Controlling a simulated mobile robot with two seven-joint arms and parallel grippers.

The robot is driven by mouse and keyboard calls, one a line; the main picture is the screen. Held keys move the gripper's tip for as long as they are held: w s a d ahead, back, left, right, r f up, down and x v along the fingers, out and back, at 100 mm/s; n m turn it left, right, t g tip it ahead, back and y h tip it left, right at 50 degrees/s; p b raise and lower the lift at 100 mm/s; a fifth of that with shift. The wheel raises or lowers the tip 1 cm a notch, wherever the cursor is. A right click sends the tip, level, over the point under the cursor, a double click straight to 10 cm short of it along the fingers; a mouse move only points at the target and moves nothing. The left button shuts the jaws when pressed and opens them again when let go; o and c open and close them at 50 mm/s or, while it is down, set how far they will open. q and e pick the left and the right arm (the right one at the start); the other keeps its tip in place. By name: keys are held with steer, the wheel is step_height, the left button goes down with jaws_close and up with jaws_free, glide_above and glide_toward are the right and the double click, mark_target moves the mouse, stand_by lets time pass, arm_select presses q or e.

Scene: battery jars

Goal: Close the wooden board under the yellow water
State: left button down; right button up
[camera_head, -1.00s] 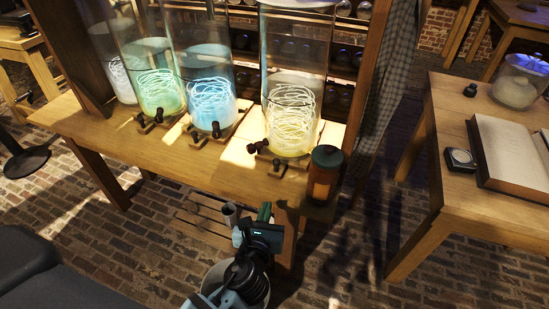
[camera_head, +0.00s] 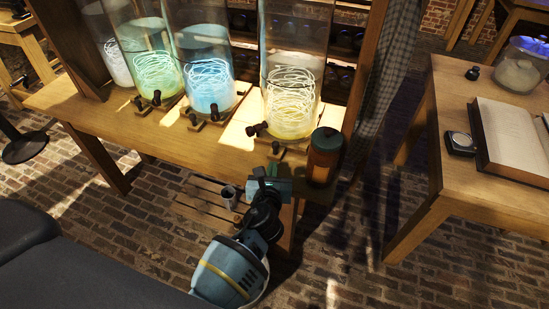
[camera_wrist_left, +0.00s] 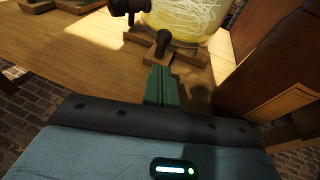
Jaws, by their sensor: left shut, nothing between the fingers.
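The tall glass jar of yellow water (camera_head: 291,108) stands on the wooden bench, with pale glowing coils inside and a dark tap (camera_head: 257,129) at its front. The small wooden board (camera_head: 280,152) sticks out under its front edge, and a dark knob (camera_wrist_left: 163,42) stands on it in the left wrist view. My left gripper (camera_head: 270,173) is at the front of the bench, just in front of the board. In the left wrist view its green fingers (camera_wrist_left: 159,82) are together and empty, pointing at the knob. Whether they touch it is unclear. My right gripper is not in view.
Blue (camera_head: 210,88) and green (camera_head: 154,75) jars with their own taps and boards stand to the left. An amber jar with a dark green lid (camera_head: 325,155) stands close to the right of my left gripper. A separate table holds an open book (camera_head: 513,140).

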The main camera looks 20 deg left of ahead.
mark_target(277, 147)
arm_select(q)
steer(key=shift+w+a+r, duration=0.1)
steer(key=shift+w+a, duration=0.15)
steer(key=shift+w, duration=0.8)
steer(key=shift+w+a, duration=0.2)
steer(key=shift+w, duration=0.85)
steer(key=shift+w+b, duration=0.3)
steer(key=shift+w, duration=1.1)
steer(key=shift+r, duration=0.25)
steer(key=shift+r, duration=0.1)
